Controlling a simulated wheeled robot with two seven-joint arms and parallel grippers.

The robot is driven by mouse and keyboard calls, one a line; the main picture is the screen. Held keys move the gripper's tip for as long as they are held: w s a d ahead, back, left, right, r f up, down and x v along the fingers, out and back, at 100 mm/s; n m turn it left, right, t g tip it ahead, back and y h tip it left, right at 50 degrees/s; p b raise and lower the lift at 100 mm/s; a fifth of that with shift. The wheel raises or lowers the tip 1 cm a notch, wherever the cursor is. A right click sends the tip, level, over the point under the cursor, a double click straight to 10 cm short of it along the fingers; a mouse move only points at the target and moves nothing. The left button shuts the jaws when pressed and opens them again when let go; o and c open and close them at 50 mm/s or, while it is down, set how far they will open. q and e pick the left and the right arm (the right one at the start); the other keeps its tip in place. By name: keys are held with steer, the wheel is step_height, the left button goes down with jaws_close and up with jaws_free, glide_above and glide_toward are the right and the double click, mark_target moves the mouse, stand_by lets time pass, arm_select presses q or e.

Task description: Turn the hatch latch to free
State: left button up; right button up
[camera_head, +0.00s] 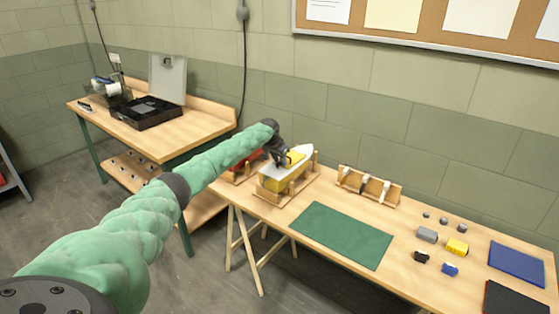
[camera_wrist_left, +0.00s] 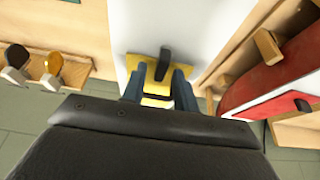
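A yellow-and-white boat model (camera_head: 272,181) sits in a wooden cradle (camera_head: 283,201) at the left end of the long table. In the left wrist view, its white deck (camera_wrist_left: 205,25) carries a yellow hatch (camera_wrist_left: 155,89) with an upright black latch (camera_wrist_left: 165,60). My left gripper (camera_head: 284,158) is over the boat's deck. Its two blue-grey fingers (camera_wrist_left: 159,84) are apart over the hatch, with the latch showing between them near the tips. I cannot tell whether they touch it. My right gripper is in neither view.
A red boat (camera_wrist_left: 275,82) in a wooden cradle stands close beside. A wooden rack (camera_head: 368,186) with several tools is to the right. A green mat (camera_head: 342,235) lies clear in front. Small blocks and a blue mat (camera_head: 516,263) are further right.

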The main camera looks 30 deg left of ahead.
arm_select(q)
jaws_close()
